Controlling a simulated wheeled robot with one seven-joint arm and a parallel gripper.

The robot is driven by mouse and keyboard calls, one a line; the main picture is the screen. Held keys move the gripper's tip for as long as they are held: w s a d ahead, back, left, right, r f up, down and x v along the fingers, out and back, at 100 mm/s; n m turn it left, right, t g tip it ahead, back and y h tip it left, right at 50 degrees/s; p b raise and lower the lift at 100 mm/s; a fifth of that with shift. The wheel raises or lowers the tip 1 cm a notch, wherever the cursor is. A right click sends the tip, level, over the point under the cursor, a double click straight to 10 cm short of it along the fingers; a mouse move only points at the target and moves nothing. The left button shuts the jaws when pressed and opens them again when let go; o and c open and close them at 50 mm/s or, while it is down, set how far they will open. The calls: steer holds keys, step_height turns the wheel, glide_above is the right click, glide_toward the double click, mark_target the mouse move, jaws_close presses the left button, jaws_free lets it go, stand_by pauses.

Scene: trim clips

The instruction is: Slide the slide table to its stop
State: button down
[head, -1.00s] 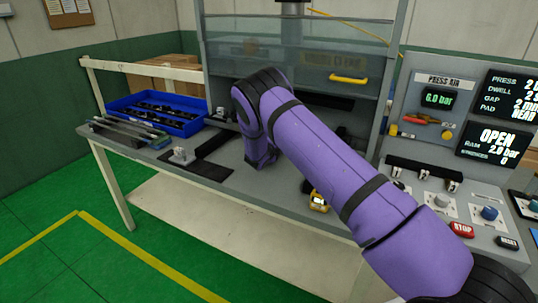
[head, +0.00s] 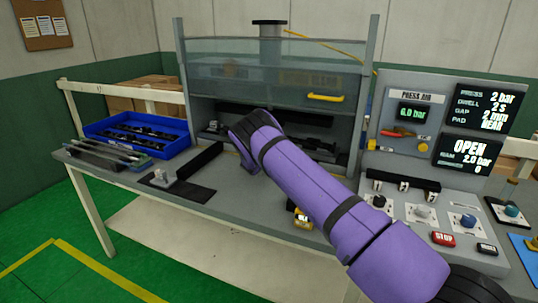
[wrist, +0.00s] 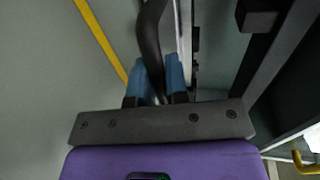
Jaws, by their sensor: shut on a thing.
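In the wrist view, the two blue fingertips of my gripper (wrist: 155,80) are closed around a dark curved bar (wrist: 150,35). The bar looks like a handle; I cannot tell for certain that it belongs to the slide table. In the head view my purple arm reaches to the front of the press and hides my gripper. Dark fixture parts (head: 318,147) show inside the press opening, right of my arm. They may be the slide table; its stop and travel cannot be made out.
A glass guard with a yellow handle (head: 325,97) is raised above the press opening. A blue bin (head: 140,148) and a black mat (head: 203,193) with a grey clamp lie left on the bench. A control panel (head: 420,180) stands right. A yellow gauge (head: 302,218) sits near the front.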

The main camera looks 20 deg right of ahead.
steer(key=shift+d+r, duration=0.1)
steer(key=shift+r, duration=0.05)
steer(key=c, duration=1.1)
jaws_free()
steer(key=shift+w, duration=0.1)
steer(key=shift+c, duration=0.2)
steer(key=v, duration=1)
steer(key=shift+s+a, duration=0.25)
